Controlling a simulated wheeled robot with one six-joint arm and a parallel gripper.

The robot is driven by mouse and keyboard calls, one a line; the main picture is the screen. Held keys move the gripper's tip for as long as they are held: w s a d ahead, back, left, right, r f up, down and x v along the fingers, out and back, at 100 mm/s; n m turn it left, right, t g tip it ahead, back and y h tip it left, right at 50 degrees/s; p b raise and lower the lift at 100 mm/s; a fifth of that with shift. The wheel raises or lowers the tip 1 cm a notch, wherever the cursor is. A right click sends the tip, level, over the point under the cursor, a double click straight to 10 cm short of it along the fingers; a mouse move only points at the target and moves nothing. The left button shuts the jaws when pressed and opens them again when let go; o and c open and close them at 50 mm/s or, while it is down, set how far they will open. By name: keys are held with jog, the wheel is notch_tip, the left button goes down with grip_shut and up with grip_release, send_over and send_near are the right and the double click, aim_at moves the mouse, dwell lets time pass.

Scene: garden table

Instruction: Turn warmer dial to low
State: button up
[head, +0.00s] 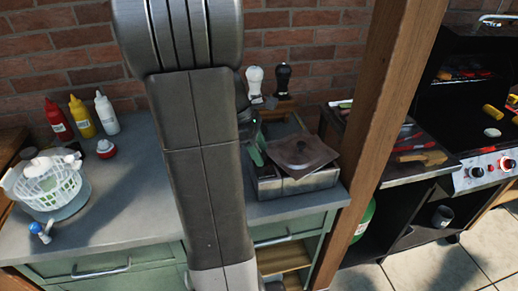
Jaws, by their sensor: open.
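A metal box-shaped unit, which looks like the warmer (318,182), stands on the counter right of my arm. A brown square plate or lid with a small knob (300,158) lies tilted over its top. I cannot make out the warmer's dial; my arm covers the unit's left side. My gripper (257,126) shows only in part, as dark pieces past the right edge of my arm, close to the warmer's back left. It is open, and its fingertips are mostly hidden. A green piece (256,150) shows just below it; I cannot tell what it is.
A wooden post (372,130) rises right of the warmer. Sauce bottles (80,117) and a white basket (50,188) stand at left. Two shakers (254,79) are behind the warmer. The counter's left middle (125,195) is clear.

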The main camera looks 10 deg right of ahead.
jog(key=shift+c, duration=0.4)
jog(key=c, duration=0.9)
jog(key=shift+r+m+p, duration=0.1)
jog(key=shift+m+p, duration=0.25)
jog(key=shift+m, duration=0.05)
jog(key=shift+w+m+g+p, duration=0.1)
jog(key=shift+m+g+p, duration=0.2)
jog(key=shift+m+p, duration=0.2)
jog(key=m+g+y+p, duration=0.1)
jog(key=m+p, duration=0.1)
jog(key=m, duration=0.1)
jog(key=shift+d, duration=0.15)
jog(key=m+g+y+p, duration=0.1)
jog(key=m+p, duration=0.1)
jog(key=m, duration=0.2)
jog(key=shift+w, duration=0.15)
jog(key=shift+d+m+y+p, duration=0.1)
jog(key=shift+m+y+p, duration=0.55)
jog(key=shift+m, duration=0.85)
